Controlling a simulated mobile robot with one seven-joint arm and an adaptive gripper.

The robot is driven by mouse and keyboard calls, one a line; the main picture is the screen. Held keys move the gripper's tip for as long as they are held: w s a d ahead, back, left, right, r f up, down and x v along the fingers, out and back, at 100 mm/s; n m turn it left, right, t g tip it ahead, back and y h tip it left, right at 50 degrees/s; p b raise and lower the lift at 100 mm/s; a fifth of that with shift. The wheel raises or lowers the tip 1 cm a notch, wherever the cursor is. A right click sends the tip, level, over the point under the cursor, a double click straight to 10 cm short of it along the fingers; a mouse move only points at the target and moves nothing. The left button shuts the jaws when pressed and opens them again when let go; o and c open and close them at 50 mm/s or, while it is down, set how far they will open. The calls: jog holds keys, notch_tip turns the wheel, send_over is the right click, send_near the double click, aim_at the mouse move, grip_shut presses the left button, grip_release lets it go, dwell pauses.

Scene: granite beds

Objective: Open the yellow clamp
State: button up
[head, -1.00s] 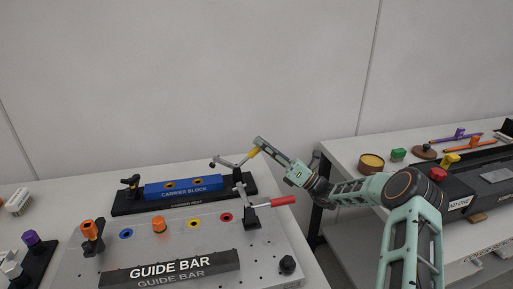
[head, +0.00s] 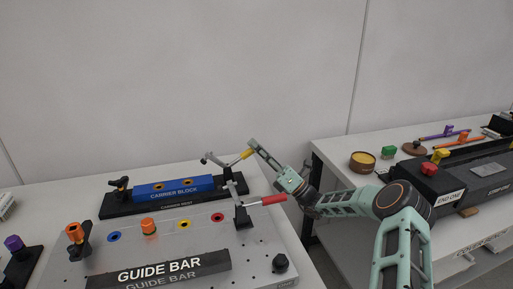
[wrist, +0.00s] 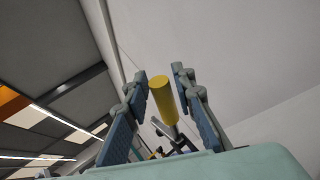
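The yellow clamp's handle (head: 246,154) points up to the right. Its thin metal arm reaches left, and its dark tip (head: 206,158) is raised clear above the right end of the blue carrier block (head: 175,188). My gripper (head: 251,146) is at the handle. The exact contact is hard to see.
A second clamp with a red handle (head: 274,200) stands in front, its handle pointing right. The guide bar (head: 160,268) lies at the bed's front. Another table on the right holds a red knob (head: 429,169) and a green block (head: 389,152).

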jog(key=shift+o, duration=0.8)
jog(key=v, duration=1.2)
